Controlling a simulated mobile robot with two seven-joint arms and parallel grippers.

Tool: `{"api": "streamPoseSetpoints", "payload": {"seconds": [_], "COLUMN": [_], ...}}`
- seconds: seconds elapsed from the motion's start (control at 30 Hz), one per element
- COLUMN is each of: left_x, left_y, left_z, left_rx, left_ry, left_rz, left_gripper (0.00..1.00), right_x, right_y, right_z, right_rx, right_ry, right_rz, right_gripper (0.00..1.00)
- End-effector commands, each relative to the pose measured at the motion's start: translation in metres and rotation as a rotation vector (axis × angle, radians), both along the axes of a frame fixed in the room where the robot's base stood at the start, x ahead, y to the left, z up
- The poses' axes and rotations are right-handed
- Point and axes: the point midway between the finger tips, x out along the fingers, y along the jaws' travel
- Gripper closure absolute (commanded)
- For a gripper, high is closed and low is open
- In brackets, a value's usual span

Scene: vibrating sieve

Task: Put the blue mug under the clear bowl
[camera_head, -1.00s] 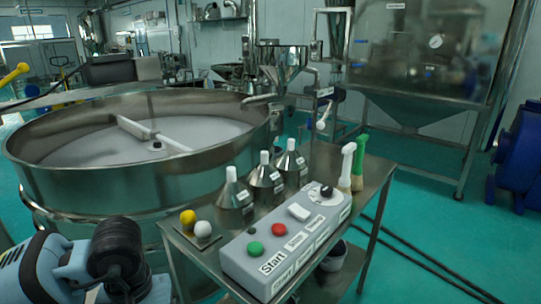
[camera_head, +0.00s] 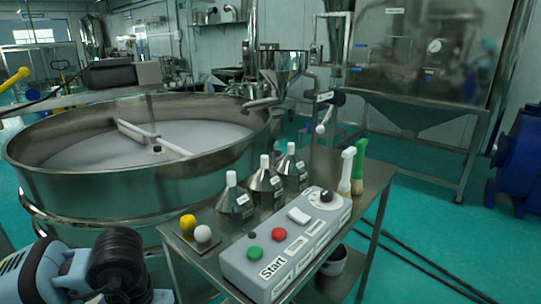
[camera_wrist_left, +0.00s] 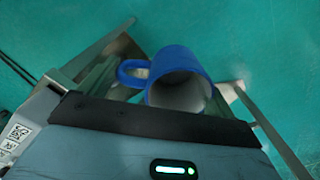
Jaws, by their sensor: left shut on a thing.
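The blue mug (camera_wrist_left: 174,62) is in the left wrist view, its pale inside facing the camera and its handle to the left. My left gripper (camera_wrist_left: 178,88) is shut on the mug, with a finger on each side. In the head view only part of my left arm shows at the bottom left; the mug is not seen there. No clear bowl can be made out for certain. A grey-white round container (camera_head: 335,261) sits low under the steel cart, partly hidden. My right gripper is not in view.
The steel cart (camera_head: 372,192) carries a control box (camera_head: 285,250) with buttons, several metal funnels, two brushes and two small balls. A large round sieve (camera_head: 75,185) stands to its left. A hopper machine stands behind. The green floor at right is mostly clear, with cables.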

Motion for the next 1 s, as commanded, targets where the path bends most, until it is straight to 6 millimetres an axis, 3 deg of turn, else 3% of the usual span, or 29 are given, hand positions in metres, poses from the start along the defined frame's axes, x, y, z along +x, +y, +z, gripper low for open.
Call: {"api": "streamPoseSetpoints", "payload": {"seconds": [0.77, 0.87, 1.0], "left_x": [0.000, -0.003, -0.012], "left_y": [0.000, 0.000, -0.001], "left_z": [-0.002, -0.018, -0.067], "left_rx": [0.000, 0.001, 0.000], "left_ry": [0.001, 0.008, 0.013], "left_rz": [0.001, 0.006, 0.016], "left_gripper": [0.37, 0.37, 0.37], "right_x": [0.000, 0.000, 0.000], "right_y": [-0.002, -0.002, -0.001], "right_z": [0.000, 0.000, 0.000], "right_rx": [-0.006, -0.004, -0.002], "right_ry": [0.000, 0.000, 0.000], "right_rz": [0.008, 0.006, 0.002], "right_gripper": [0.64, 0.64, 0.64]}}
